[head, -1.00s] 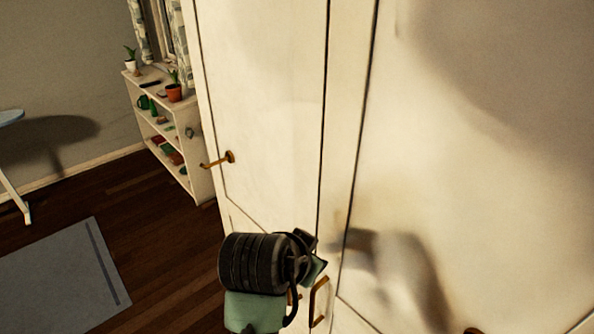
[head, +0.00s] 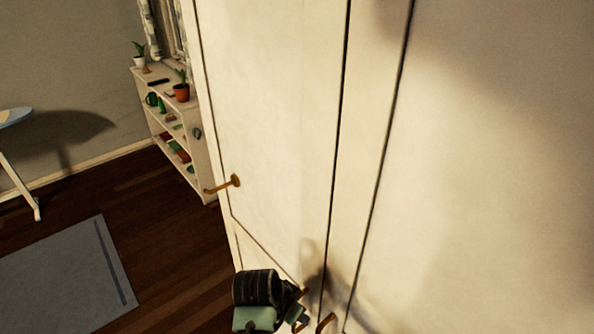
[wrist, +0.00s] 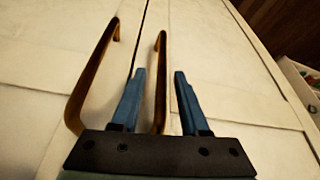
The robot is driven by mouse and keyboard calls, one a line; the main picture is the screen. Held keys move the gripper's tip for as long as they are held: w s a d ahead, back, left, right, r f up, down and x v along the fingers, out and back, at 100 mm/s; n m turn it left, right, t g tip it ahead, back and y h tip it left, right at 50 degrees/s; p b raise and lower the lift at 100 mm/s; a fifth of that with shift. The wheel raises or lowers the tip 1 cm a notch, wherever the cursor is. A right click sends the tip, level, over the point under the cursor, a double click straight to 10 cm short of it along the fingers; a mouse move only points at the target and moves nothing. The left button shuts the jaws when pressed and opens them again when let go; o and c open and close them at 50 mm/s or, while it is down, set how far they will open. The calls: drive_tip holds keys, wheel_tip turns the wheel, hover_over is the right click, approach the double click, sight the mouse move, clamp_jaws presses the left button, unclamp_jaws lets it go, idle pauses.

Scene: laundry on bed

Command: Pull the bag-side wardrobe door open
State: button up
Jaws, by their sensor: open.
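The wardrobe's pale cream doors (head: 270,120) fill the middle and right of the head view and look closed. No bag is in view, so I cannot tell which door is the bag-side one. In the wrist view two brass bar handles stand beside a dark door seam, a left handle (wrist: 92,80) and a right handle (wrist: 160,75). My gripper (wrist: 160,74) is open, its blue fingers on either side of the right handle. Contact with the handle is not clear. In the head view my wrist hides most of the fingers, low in the picture by the handles.
A brass lever (head: 222,185) sticks out at the left of the wardrobe front. A white shelf (head: 172,130) with plants stands behind at the left. A grey rug (head: 65,280) lies on the dark wood floor, which is open there.

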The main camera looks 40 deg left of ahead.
drive_tip(key=shift+x, duration=1.1)
drive_tip(key=shift+w, duration=0.1)
drive_tip(key=shift+c, duration=0.2)
clamp_jaws()
idle(0.4)
